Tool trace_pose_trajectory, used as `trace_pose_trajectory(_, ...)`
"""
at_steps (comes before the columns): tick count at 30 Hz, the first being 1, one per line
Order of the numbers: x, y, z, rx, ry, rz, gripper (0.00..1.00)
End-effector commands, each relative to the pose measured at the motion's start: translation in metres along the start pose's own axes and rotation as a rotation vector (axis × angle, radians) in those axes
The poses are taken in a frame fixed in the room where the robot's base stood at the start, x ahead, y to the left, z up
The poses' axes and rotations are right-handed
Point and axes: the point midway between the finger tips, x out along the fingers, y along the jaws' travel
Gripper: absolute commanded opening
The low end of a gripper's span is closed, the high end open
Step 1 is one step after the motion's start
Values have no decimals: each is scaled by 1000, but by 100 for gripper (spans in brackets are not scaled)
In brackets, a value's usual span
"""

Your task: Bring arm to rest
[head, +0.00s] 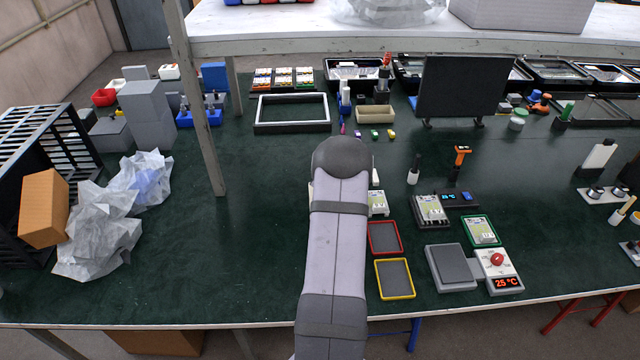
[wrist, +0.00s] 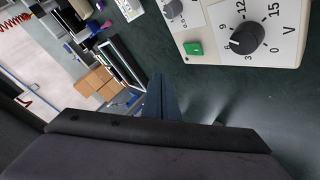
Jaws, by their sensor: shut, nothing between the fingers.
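My arm (head: 336,235) reaches from the bottom edge up over the middle of the green bench in the head view, and its upper part hides my gripper there. In the wrist view my gripper (wrist: 160,82) shows as dark blue fingers closed together, with nothing between them. The fingers are left of and below a white box with voltage dial (wrist: 246,38), and look apart from it.
Red (head: 384,238) and yellow (head: 394,279) trays lie right of my arm, near a hot plate (head: 450,268). A shelf post (head: 200,120) and crumpled plastic (head: 100,235) stand left. The bench between post and arm is clear.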

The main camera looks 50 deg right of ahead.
Motion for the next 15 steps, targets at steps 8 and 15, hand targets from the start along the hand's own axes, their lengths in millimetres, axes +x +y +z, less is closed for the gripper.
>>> trace_pose_trajectory(8,0,0,0,0,0,0,0)
trace_pose_trajectory(15,-11,-15,-25,20,-24,-17,0)
